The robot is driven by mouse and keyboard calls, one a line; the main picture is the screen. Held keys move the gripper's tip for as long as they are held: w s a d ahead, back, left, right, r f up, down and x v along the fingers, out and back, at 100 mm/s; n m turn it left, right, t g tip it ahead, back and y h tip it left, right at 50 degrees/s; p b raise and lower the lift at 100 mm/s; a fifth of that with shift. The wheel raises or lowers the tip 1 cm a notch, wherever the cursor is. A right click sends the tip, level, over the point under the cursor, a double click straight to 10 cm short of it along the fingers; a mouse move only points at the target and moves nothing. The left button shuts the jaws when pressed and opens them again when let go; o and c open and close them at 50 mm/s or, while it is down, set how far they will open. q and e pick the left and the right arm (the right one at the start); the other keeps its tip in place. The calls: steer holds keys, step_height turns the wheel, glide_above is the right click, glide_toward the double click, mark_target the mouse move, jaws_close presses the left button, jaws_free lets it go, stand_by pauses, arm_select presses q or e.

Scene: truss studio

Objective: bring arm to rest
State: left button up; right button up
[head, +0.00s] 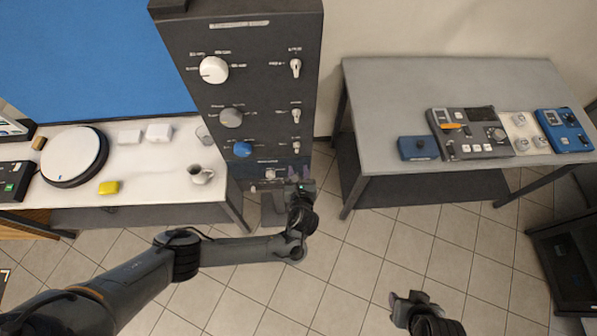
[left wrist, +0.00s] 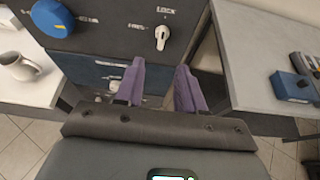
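My left gripper (head: 301,182) is in front of the lower end of the tall dark control panel (head: 250,45). In the left wrist view its two purple fingers (left wrist: 161,76) stand apart with nothing visible held between them. The panel's blue knob (left wrist: 52,17) and a white lock switch (left wrist: 161,37) are beyond the fingertips, and I see no contact with them. My right gripper (head: 408,298) is at the bottom of the head view, over the tiled floor; its fingers are too unclear to judge.
A grey table (head: 390,90) on the right carries control boxes (head: 470,134). The floor between is clear.

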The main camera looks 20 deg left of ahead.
arm_select(q)
steer(key=s+f+g, duration=0.3)
steer(key=s+f, duration=0.6)
steer(key=s, duration=0.3)
steer(key=s+d+n+g+h, duration=0.2)
steer(key=s+n+g, duration=0.15)
steer(key=s, duration=0.35)
steer(key=s+d+n+g+h, duration=0.2)
steer(key=s+n, duration=0.3)
steer(key=s, duration=0.2)
steer(key=a+r+n, duration=0.3)
steer(key=r+n, duration=0.3)
steer(key=a+r+n+h, duration=0.1)
steer(key=a+r+n, duration=0.3)
steer(key=r+n, duration=0.3)
steer(key=s+a+r+n, duration=0.1)
steer(key=a+r+n, duration=0.3)
steer(key=r+n, duration=0.3)
steer(key=shift+h+p, duration=0.3)
steer(key=shift+s+a+n, duration=0.1)
steer(key=shift+n, duration=0.15)
